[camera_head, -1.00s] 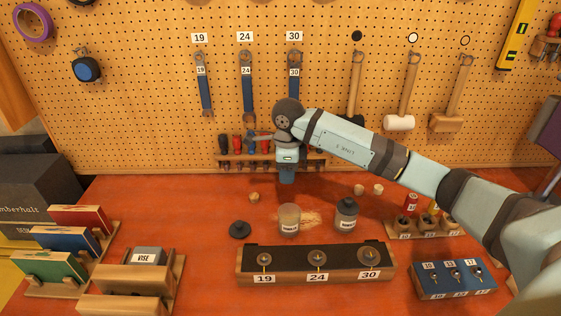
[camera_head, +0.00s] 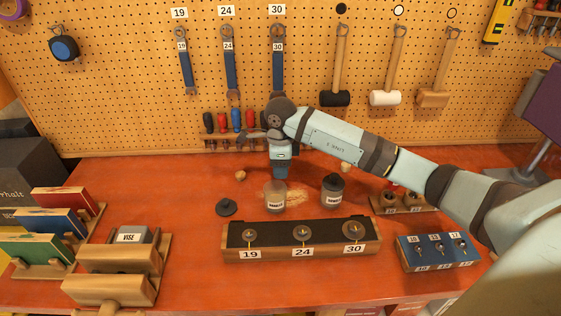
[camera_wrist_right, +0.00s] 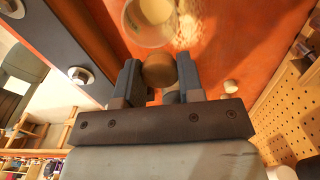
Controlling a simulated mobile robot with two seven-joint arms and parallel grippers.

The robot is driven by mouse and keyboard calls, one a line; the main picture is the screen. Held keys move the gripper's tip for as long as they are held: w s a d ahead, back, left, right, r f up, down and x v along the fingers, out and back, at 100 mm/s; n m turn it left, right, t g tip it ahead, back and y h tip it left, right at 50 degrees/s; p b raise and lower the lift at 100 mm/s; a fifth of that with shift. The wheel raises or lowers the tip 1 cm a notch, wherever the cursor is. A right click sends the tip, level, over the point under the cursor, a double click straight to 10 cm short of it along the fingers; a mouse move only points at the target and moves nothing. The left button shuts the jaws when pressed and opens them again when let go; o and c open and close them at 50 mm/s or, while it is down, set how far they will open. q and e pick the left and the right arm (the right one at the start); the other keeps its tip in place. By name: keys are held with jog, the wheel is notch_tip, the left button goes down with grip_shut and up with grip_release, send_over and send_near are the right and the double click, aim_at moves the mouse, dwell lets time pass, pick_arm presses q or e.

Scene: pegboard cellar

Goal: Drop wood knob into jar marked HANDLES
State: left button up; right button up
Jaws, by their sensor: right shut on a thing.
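My right gripper (camera_head: 281,178) points down just above the open glass jar (camera_head: 274,199). In the right wrist view its fingers (camera_wrist_right: 158,85) are shut on a round brown wood knob (camera_wrist_right: 159,70). The jar's round mouth (camera_wrist_right: 148,24) shows just beyond the knob in that view, with something pale inside. The knob looks close to the rim; I cannot tell whether they touch. The open jar has a white label, too small to read surely. A second jar (camera_head: 332,191) with a dark lid stands to its right. My left gripper is not in view.
A dark loose lid (camera_head: 226,207) lies left of the open jar. Small wood pieces (camera_head: 240,175) lie behind. A washer rack (camera_head: 301,241) marked 19, 24 and 30 stands in front. Screwdrivers (camera_head: 236,122) hang behind, and a blue block (camera_head: 437,251) stands front right.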

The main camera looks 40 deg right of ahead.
jog(key=o, duration=1)
notch_tip(320, 180, up, 14)
jog(key=shift+f+b, duration=0.15)
jog(key=shift+b, duration=0.9)
